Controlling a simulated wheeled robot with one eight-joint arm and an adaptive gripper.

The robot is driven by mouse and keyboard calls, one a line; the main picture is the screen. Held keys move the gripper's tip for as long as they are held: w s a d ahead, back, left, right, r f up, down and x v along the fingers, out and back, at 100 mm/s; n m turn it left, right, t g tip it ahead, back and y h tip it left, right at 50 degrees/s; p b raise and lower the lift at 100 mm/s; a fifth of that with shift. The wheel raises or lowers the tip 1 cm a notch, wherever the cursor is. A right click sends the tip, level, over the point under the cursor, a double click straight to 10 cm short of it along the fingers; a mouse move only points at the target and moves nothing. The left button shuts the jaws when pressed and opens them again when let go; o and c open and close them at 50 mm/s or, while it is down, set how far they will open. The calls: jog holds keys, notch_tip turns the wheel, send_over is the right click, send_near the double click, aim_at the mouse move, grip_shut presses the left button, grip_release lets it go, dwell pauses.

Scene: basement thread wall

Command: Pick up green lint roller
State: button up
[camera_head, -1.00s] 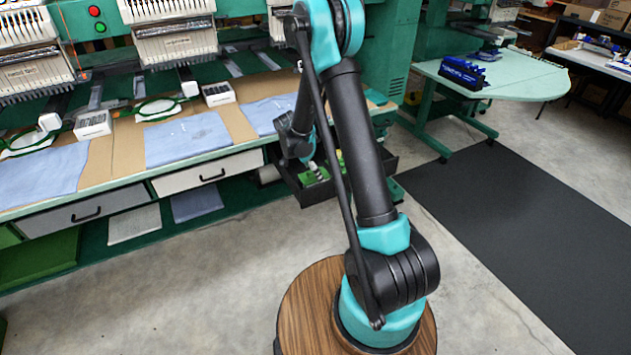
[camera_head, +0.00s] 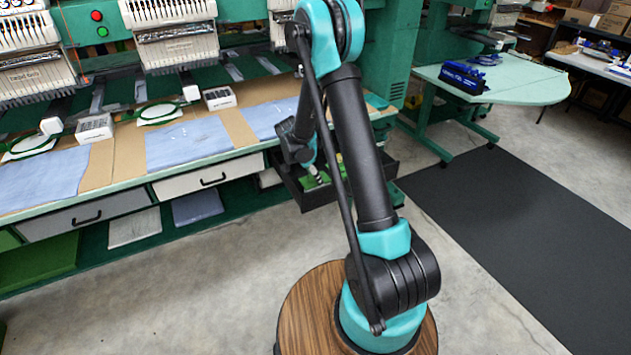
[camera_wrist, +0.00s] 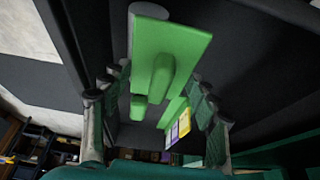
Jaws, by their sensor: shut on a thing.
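The green lint roller (camera_wrist: 170,45) shows in the wrist view as a bright green piece with rounded green parts below it and a grey cylinder end at the top. It lies between the two fingers of my gripper (camera_wrist: 157,100), which is shut on it. The exact contact is hard to see. In the head view my gripper is at the open black drawer (camera_head: 318,196) under the bench, mostly hidden behind my arm. Bits of green (camera_head: 311,182) show in that drawer.
A small yellow, purple and white item (camera_wrist: 179,128) shows between the fingers in the wrist view. The drawer's dark walls are close around the gripper. The bench (camera_head: 115,160) holds blue cloths and hoops. Clear floor and a dark mat (camera_head: 520,220) lie right.

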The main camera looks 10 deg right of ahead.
jog(key=shift+r, duration=0.15)
notch_tip(320, 180, up, 20)
dwell(0.4)
